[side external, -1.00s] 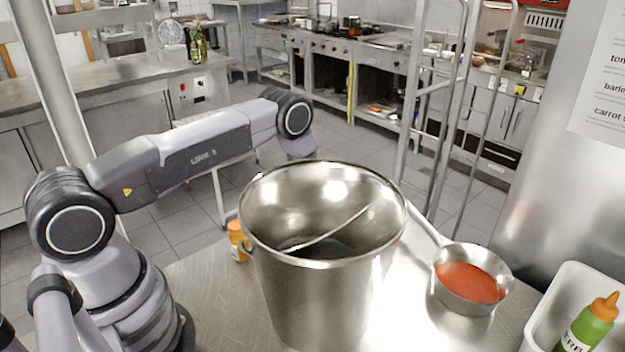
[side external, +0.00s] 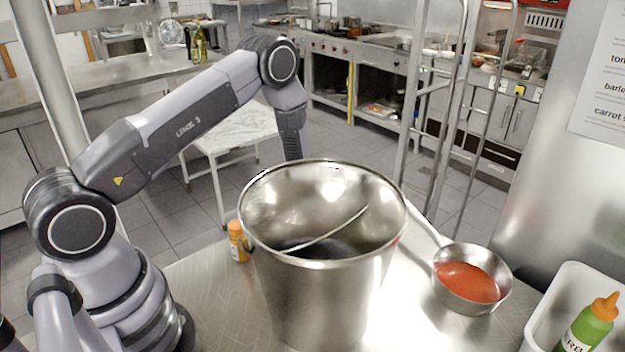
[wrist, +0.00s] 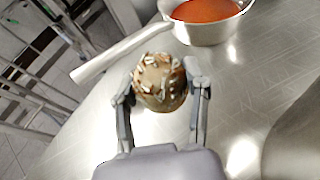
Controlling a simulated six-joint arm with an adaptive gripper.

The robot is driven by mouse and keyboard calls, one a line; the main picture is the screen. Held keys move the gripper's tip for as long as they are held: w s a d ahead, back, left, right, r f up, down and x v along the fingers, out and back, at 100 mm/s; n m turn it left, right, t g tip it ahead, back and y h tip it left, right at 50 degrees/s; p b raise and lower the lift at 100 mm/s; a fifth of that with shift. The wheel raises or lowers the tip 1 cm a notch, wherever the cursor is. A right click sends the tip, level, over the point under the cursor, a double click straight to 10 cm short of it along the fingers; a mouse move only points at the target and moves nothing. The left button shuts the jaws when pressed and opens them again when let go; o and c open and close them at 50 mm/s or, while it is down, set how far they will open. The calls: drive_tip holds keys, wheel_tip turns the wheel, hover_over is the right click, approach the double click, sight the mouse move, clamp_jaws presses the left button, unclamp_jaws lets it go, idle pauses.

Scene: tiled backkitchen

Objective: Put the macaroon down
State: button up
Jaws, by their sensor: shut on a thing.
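The macaroon (wrist: 160,82) is a round brown piece with pale flakes on top. It shows in the wrist view between the two fingers of my gripper (wrist: 162,90), which is shut on it. The metal table lies beneath, and I cannot tell the exact gap between macaroon and table. In the side external view, the large steel pot hides my gripper and the macaroon; only my arm shows behind it.
A tall steel pot (side external: 320,290) with a handle stands at the table's middle. A saucepan of red sauce (side external: 468,283) is right of it. An orange-capped small bottle (side external: 238,242) stands left. A white tray (side external: 540,325) holds a green bottle (side external: 588,325). Table (wrist: 90,120) around the macaroon looks clear.

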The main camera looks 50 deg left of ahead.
drive_tip(key=s+a+n, duration=0.1)
drive_tip(key=s+a, duration=1.2)
drive_tip(key=a, duration=0.5)
drive_tip(key=shift+t+y, duration=0.3)
drive_tip(key=shift+t, duration=0.1)
drive_tip(key=f, duration=0.4)
drive_tip(key=shift+s+a+f, duration=0.15)
drive_tip(key=shift+s+f, duration=0.1)
drive_tip(key=shift+s, duration=0.05)
drive_tip(key=shift+f, duration=2.45)
drive_tip(key=shift+f, duration=0.1)
drive_tip(key=o, duration=0.9)
drive_tip(key=shift+o, duration=0.2)
